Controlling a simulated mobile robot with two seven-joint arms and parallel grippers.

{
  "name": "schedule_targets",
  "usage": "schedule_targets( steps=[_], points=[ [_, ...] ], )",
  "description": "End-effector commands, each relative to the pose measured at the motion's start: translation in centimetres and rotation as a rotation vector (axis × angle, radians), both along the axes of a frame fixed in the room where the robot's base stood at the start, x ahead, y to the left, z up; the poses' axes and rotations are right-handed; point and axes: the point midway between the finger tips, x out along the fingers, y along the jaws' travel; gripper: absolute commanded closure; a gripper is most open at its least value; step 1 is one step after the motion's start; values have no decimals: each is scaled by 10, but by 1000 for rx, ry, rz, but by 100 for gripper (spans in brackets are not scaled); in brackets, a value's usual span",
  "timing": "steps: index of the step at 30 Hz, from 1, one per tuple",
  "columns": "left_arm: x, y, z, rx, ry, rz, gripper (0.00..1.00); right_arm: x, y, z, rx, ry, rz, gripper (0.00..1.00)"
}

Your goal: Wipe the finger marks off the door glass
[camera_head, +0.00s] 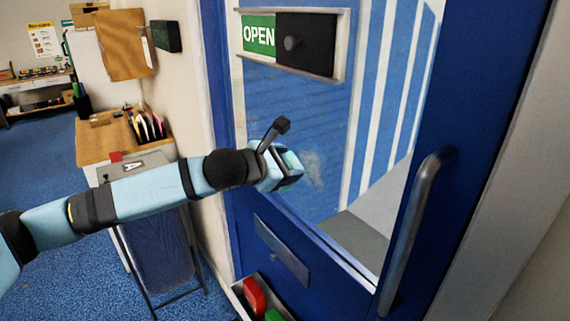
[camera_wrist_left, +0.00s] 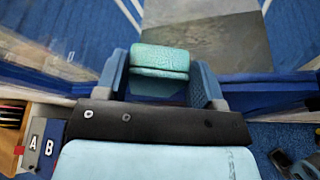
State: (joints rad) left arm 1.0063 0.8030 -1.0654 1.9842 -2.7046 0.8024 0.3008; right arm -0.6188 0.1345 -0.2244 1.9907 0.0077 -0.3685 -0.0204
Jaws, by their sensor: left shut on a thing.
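The door glass (camera_head: 296,108) fills the upper part of the blue door in the head view. A pale, cloudy smudge (camera_head: 314,170) shows on it, just right of my left gripper (camera_head: 287,170). That gripper is shut on a folded teal cloth (camera_wrist_left: 160,58), which sits between both fingers in the left wrist view. In the head view only a bit of the cloth (camera_head: 292,160) shows. The cloth is close to the glass; I cannot tell whether it touches. My right gripper is not in view.
A green OPEN sign (camera_head: 258,35) with a dark sliding panel (camera_head: 305,44) sits high on the door. A metal handle (camera_head: 413,225) stands out at right. A letter plate (camera_head: 281,250) and a box with red and green things (camera_head: 243,297) are below. A desk (camera_head: 105,140) stands left.

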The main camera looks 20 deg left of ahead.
Motion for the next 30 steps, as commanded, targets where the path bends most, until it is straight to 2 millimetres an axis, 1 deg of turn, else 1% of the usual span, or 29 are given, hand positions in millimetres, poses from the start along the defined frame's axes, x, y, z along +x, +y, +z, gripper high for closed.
schedule_targets(
  steps=[30],
  points=[
    [15,-12,0,0,0,0,57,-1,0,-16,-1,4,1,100]
  ],
)
